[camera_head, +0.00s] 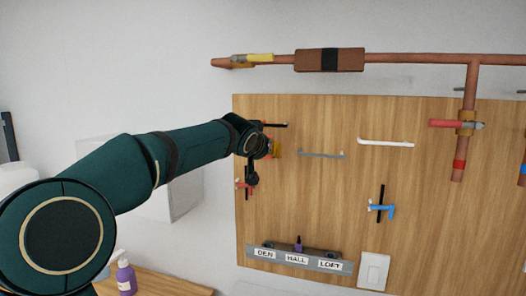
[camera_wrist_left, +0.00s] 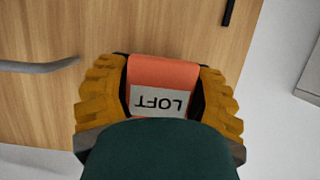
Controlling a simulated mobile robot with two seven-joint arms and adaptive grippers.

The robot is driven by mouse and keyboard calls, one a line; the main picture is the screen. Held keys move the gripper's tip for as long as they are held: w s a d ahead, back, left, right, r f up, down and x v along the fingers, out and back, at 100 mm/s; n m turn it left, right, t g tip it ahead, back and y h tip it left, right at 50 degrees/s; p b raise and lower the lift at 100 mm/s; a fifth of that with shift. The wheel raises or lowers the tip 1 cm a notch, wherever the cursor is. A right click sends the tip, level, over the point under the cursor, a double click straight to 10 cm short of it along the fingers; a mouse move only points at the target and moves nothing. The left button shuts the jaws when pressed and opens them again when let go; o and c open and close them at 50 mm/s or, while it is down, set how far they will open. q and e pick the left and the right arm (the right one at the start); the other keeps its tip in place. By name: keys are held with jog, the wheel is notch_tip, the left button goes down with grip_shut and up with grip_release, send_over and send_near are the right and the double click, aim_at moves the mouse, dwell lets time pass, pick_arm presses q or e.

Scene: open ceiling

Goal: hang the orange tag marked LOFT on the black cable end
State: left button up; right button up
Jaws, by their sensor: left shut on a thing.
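The orange tag (camera_wrist_left: 163,72) with a white label reading LOFT shows upside down in the left wrist view. My left gripper (camera_wrist_left: 163,88) is shut on it, with a yellow finger pad on each side. In the head view my left gripper (camera_head: 270,149) is at the upper left of the wooden board, mostly hidden behind my own wrist. The black cable end (camera_head: 276,125) sticks out just above it there. In the wrist view the black cable end (camera_wrist_left: 228,12) is at the top right, apart from the tag. My right gripper is not in view.
A grey cable end (camera_head: 322,155) and a white one (camera_head: 386,142) lie to the right on the board (camera_head: 330,200). Below are a blue-handled valve (camera_head: 381,208), a rack labelled DEN, HALL, LOFT (camera_head: 279,257) and a switch (camera_head: 373,270). Copper pipes (camera_head: 420,59) run above.

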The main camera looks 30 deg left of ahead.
pick_arm(q)
jog(key=o, duration=1.3)
